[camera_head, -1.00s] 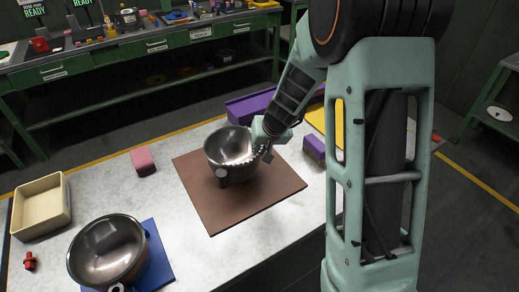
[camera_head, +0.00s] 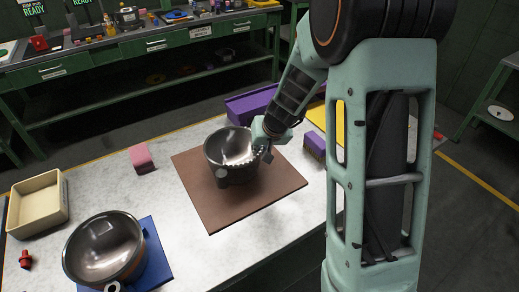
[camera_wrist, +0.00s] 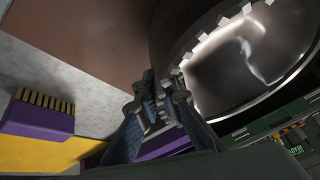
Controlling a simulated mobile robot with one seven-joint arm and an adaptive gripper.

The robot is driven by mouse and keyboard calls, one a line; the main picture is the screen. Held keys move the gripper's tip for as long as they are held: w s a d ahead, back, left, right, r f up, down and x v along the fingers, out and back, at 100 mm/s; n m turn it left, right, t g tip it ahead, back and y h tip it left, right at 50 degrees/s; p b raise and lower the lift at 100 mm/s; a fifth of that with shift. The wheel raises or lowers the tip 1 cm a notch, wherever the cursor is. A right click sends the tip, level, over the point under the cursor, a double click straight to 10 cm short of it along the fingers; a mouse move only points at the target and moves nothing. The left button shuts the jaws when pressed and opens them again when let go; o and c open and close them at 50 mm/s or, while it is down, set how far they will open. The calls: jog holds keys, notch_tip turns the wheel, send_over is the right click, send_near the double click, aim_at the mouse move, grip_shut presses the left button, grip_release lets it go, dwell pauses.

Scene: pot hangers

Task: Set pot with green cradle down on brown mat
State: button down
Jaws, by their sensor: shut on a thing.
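A shiny metal pot (camera_head: 230,157) is upright over the middle of the brown mat (camera_head: 210,210). It is at or very near the mat's surface; I cannot tell whether it touches. My gripper (camera_head: 265,150) is at the pot's right side, shut on its edge. In the wrist view, the fingers (camera_wrist: 160,100) meet beside the pot's toothed rim (camera_wrist: 235,100); the exact grip point is partly hidden. The brown mat (camera_wrist: 90,30) fills the upper left there. No green cradle shows clearly; the pot's lower part is dark.
A second metal pot (camera_head: 103,248) stands on a blue mat (camera_head: 155,265) at front left. A cream bin (camera_head: 38,205), red object (camera_head: 25,259) and pink block (camera_head: 141,158) lie left. A purple brush (camera_head: 315,146), purple tray (camera_head: 247,105) and yellow mat (camera_head: 318,114) lie right and behind.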

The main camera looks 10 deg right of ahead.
jog(key=shift+f+b, duration=0.4)
jog(key=shift+b, duration=0.05)
jog(key=c, duration=2.1)
grip_release()
jog(key=shift+o, duration=0.6)
jog(key=shift+s, duration=0.1)
jog(key=w+r+p+v, duration=0.1)
jog(key=w+p+v, duration=0.1)
jog(key=v, duration=0.8)
jog(key=w+a+r+p+v, duration=0.1)
jog(key=p+v, duration=0.4)
jog(key=v, duration=0.5)
jog(key=shift+w+r, duration=0.5)
jog(key=shift+r, duration=0.05)
jog(key=shift+w+d, duration=0.1)
